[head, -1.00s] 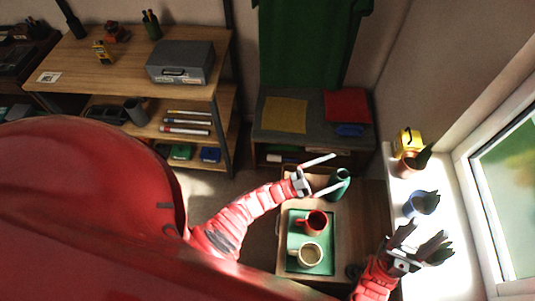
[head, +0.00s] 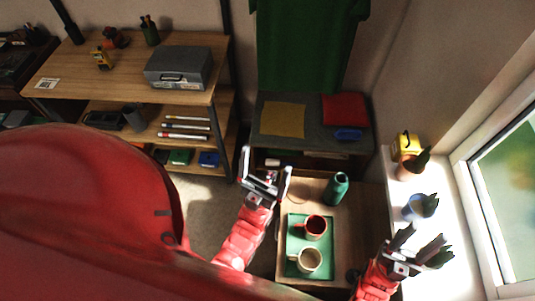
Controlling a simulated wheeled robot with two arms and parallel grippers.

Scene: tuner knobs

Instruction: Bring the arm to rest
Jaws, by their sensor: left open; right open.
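My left gripper (head: 266,172) is open and empty. It is raised near the back left corner of the small wooden table, left of the dark green bottle. My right gripper (head: 421,248) is at the lower right beside the bright window sill. Its dark fingers are spread apart and it holds nothing that I can see. The green bottle (head: 337,188) stands upright on the table, apart from both grippers.
A green tray (head: 292,239) on the wooden table (head: 358,225) holds a red mug (head: 315,227) and a cream mug (head: 308,260). Potted plants, including a blue pot (head: 414,207), line the sill. A shelf with a grey metal box (head: 180,64) stands at the left.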

